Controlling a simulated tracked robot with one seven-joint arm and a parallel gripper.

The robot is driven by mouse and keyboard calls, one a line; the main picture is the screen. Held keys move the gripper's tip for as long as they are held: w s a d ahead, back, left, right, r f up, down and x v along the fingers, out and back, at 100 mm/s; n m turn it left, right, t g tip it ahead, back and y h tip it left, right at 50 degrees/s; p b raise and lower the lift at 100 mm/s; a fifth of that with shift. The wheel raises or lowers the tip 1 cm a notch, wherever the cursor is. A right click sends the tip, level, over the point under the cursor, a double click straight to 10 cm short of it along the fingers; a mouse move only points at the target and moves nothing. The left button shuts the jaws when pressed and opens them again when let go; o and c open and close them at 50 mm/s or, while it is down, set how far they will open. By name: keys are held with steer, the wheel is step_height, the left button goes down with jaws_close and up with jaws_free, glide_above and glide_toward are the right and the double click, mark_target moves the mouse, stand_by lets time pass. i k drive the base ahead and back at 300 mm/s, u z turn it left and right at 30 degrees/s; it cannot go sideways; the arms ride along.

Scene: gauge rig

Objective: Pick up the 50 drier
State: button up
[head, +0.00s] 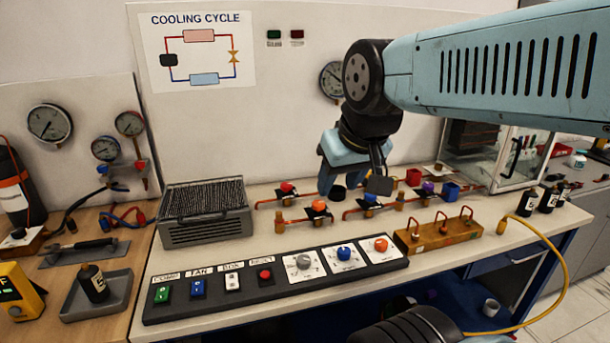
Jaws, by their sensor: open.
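Three small dark bottle-like cylinders with pale labels stand at the right end of the bench: one in front (527,202), one in the middle (548,199) and one behind (562,192). A similar dark one with a pale label (94,284) stands in a grey tray (116,292) at the left. The labels are too small to read, so I cannot tell which is the 50 drier. My gripper (353,188) is open, pointing down above the pipe fittings at mid-bench, well left of the three cylinders. It holds nothing I can see.
Copper pipes with coloured valves (318,207) lie below my gripper. A brass manifold (440,236) stands between it and the right-hand cylinders. A switch panel (275,283) runs along the front, with a finned grey unit (206,230) behind. A yellow hose (566,270) hangs at the right edge.

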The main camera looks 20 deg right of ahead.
mark_target(529, 200)
steer(key=u, duration=0.9)
steer(key=i, duration=0.1)
steer(key=z, duration=2.8)
steer(key=k, duration=0.8)
steer(key=z, duration=0.25)
steer(key=i, duration=0.8)
steer(key=u, duration=0.15)
